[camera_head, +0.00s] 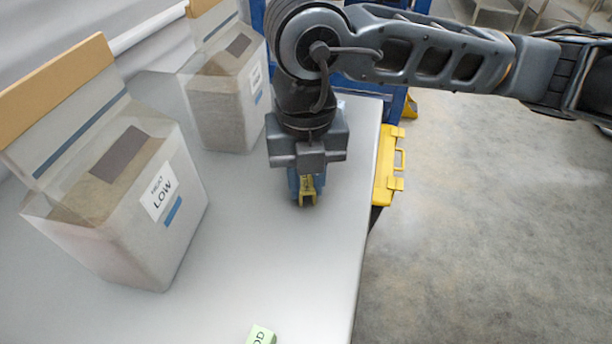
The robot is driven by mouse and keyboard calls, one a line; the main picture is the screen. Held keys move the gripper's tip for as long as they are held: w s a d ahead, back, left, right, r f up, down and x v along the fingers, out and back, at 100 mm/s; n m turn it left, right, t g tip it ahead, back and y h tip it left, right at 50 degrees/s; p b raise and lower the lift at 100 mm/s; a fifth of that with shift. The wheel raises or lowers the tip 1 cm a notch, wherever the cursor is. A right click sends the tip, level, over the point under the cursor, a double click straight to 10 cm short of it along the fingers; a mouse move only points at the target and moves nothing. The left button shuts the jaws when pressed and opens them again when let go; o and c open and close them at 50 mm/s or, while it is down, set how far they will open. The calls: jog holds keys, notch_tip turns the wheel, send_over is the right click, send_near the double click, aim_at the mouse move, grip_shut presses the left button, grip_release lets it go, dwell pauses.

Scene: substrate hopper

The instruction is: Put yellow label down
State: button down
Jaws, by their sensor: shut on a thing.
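My gripper (307,188) points down over the white table (262,245), right of the two hoppers. It is shut on a small yellow label (308,182) with dark marks, seen between the fingers. The fingers cover part of the label. The label is at or just above the table top; I cannot tell whether it touches.
A clear hopper (135,240) marked "LOW" stands at the left, and a second hopper (222,115) stands behind it. A green label (261,336) lies at the front edge of the picture. A yellow case (386,165) is beside the table's right edge. The table's front middle is clear.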

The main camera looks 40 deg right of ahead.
aim_at(306, 183)
jog(key=shift+f, duration=0.15)
jog(key=c, duration=1)
grip_release()
jog(key=shift+o, duration=0.2)
notch_tip(306, 183, up, 12)
jog(key=shift+r, duration=0.2)
